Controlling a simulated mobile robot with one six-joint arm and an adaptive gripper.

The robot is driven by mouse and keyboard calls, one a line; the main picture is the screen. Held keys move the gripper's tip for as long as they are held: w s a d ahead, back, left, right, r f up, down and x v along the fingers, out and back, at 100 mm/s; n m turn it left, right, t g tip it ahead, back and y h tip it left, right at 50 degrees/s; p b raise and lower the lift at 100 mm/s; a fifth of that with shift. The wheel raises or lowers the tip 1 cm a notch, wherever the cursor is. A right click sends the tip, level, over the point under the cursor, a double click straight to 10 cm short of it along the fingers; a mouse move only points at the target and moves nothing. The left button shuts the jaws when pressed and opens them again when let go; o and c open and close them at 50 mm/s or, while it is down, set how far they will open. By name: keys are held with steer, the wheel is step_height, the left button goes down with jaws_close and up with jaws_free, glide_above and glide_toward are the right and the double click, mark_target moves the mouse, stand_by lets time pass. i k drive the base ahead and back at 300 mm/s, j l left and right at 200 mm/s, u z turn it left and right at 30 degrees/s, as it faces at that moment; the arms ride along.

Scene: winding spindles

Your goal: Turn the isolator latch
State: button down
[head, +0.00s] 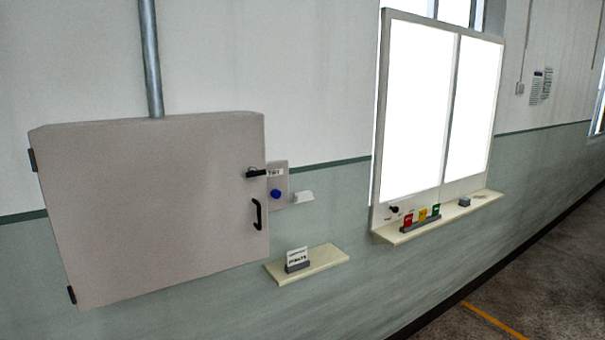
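A large closed grey cabinet (150,205) hangs on the wall at the left of the head view, with hinges on its left edge. A black latch (256,174) sits near the upper right edge of its door, its lever lying roughly horizontal. A black pull handle (257,214) is below the latch. A small plate (279,186) beside the cabinet carries a label and a round blue button (275,194). I cannot read the label clearly. My gripper is not in view.
A small shelf (325,262) below right of the cabinet holds a card in a stand (297,260). A bright two-panel board (440,110) stands right, above a ledge (400,236) with red, yellow and green cards. A conduit (151,60) meets the cabinet top. Floor at lower right is clear.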

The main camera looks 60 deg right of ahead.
mark_target(256, 174)
steer(key=z, duration=1.35)
